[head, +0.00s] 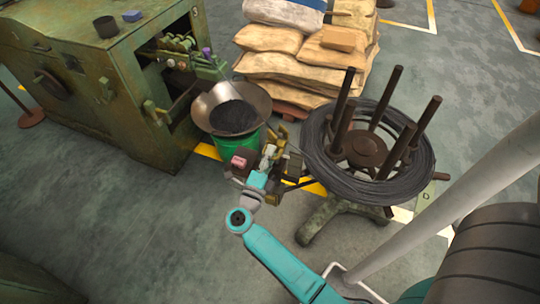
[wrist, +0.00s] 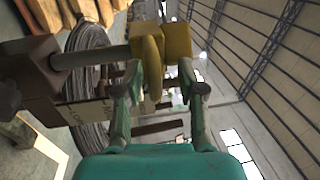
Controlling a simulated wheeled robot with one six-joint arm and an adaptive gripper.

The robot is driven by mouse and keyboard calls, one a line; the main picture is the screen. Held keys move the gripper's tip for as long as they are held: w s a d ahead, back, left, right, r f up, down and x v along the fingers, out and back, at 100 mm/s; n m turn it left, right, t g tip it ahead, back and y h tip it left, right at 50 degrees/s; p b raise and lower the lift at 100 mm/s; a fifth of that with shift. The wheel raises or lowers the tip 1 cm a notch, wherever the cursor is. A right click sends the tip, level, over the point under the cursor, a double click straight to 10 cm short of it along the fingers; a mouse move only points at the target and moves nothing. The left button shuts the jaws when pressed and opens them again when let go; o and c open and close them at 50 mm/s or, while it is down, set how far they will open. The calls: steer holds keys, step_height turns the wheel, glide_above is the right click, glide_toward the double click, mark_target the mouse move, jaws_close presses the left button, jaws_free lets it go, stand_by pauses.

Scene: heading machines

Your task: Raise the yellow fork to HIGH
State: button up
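The yellow fork (wrist: 152,62) shows in the wrist view as a yellow block and curved piece on a grey rod, just beyond my fingertips. My gripper (wrist: 160,78) has its two fingers apart, on either side of the fork's lower end; I cannot tell whether they touch it. The rod runs left into a brown block (wrist: 35,72). A pale plate (wrist: 85,113) with lettering sits below the rod, partly hidden by my left finger. In the head view my gripper (head: 267,163) is at the small machine between the bowl and the wire reel, and the fork is hard to make out.
A wire coil on a reel with upright posts (head: 362,150) stands close right of my gripper. A bowl of dark pieces (head: 234,114) on a green drum stands to the left. A green machine (head: 95,80) and stacked sacks (head: 290,45) are behind.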

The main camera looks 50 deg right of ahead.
steer(key=v, duration=1.2)
stand_by(0.4)
steer(key=s+a+r+n+t+y, duration=0.1)
steer(key=s+r+n+t+y, duration=0.5)
steer(key=s+n+t, duration=0.7)
steer(key=s+a+r+n+g+y, duration=0.2)
steer(key=s+a+n+g+y, duration=0.3)
steer(key=n, duration=1.4)
steer(key=shift+s+a+y, duration=2.15)
steer(key=shift+s+y, duration=1.65)
steer(key=shift+s, duration=1.3)
